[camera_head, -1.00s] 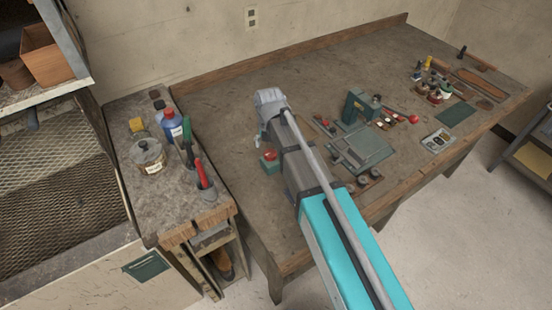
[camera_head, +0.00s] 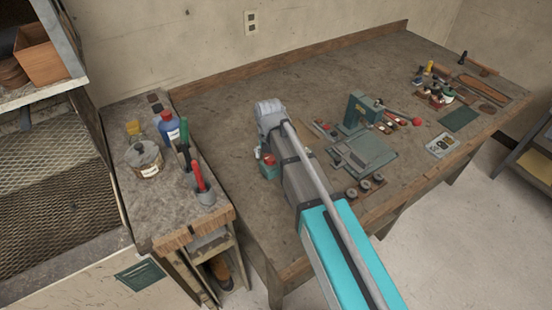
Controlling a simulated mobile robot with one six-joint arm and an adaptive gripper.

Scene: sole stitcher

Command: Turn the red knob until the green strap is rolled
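A teal machine (camera_head: 356,112) with a flat plate stands on the large workbench, right of my arm. A lever with a red ball knob (camera_head: 416,121) sticks out to its right. A small teal box with a red top (camera_head: 269,163) sits just left of my arm, partly covered by it. My arm reaches over the bench from the lower right. A small pale piece of what looks like my gripper (camera_head: 258,152) shows beside the arm's far end; the fingers are mostly hidden. I cannot make out a green strap.
Small rollers lie before the machine. A dark green mat (camera_head: 459,119) and several tools lie at right. The bench's back is clear.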

